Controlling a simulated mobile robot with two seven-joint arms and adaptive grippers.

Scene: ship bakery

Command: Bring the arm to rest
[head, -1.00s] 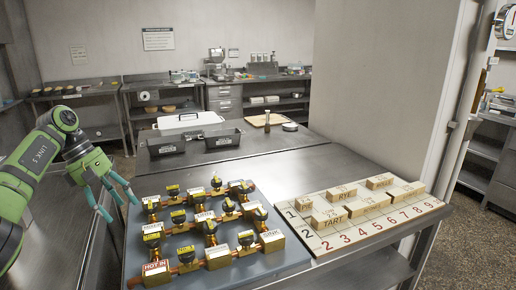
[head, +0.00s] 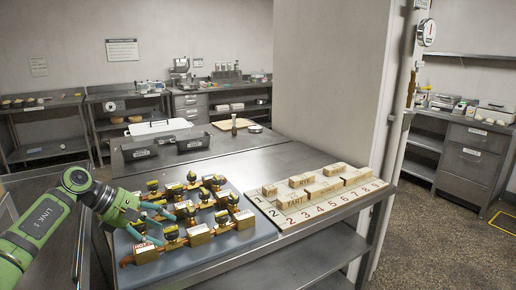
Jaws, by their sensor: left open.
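My left arm comes in from the left, and its green gripper (head: 163,226) with teal fingers is open. In the picture its fingers overlap the left part of the valve board (head: 228,247), a grey-blue panel with brass valves. I cannot tell whether they touch a valve, and nothing shows held between them. The fingers hide part of the board's left side. My right gripper is not in view.
A numbered board (head: 355,200) with several wooden blocks lies right of the valves on the steel table (head: 259,160). Two black trays (head: 193,141) and a white lidded tub (head: 155,129) stand behind. A wall column (head: 335,80) rises behind the table's right side.

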